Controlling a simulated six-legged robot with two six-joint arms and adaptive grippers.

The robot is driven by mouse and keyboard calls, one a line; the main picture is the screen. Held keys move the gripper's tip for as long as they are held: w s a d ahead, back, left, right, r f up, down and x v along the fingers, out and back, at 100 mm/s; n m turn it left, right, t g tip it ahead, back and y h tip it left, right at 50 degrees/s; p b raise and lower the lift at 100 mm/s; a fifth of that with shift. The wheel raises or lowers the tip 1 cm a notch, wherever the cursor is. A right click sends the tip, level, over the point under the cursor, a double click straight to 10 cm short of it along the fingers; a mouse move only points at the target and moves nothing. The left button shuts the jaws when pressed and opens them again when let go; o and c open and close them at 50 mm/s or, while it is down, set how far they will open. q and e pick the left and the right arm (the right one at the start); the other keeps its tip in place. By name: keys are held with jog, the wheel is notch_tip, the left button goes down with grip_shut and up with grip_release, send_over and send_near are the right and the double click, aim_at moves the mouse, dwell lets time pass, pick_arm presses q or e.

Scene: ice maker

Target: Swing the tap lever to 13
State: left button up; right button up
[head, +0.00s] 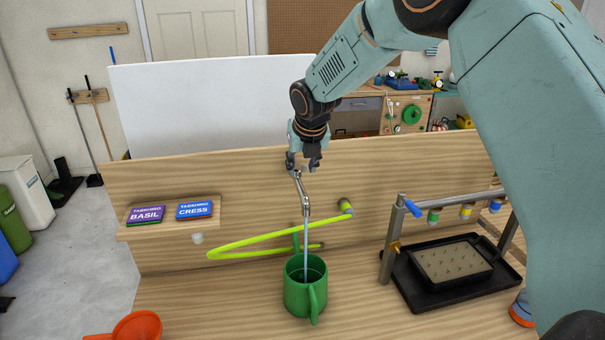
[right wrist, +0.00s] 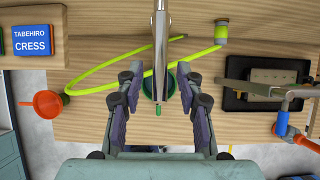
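In the right wrist view the long grey tap lever (right wrist: 161,45) runs upright in the picture, between the fingers. My right gripper (head: 304,161) is at the tap's upper end. In its wrist view the right gripper (right wrist: 160,75) is open, with a gap on both sides of the lever. No number scale can be read. My left gripper is not in view.
A yellow-green hose (head: 255,240) lies behind the can. A black tray (head: 405,289) and a metal rail (head: 447,202) stand at right. Basil (head: 146,214) and cress (head: 194,210) packets sit on a left ledge. An orange funnel (head: 135,328) is at front left.

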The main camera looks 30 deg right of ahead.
jog(key=shift+s+a+r+p, duration=0.1)
jog(key=shift+s+r+p, duration=0.1)
jog(key=shift+r+p, duration=0.45)
jog(key=shift+s+a+r+p, duration=0.1)
jog(key=shift+s+r+p, duration=0.3)
jog(key=shift+r+p, duration=0.2)
jog(key=shift+v, duration=2.05)
jog(key=shift+s, duration=0.15)
jog(key=shift+f, duration=0.15)
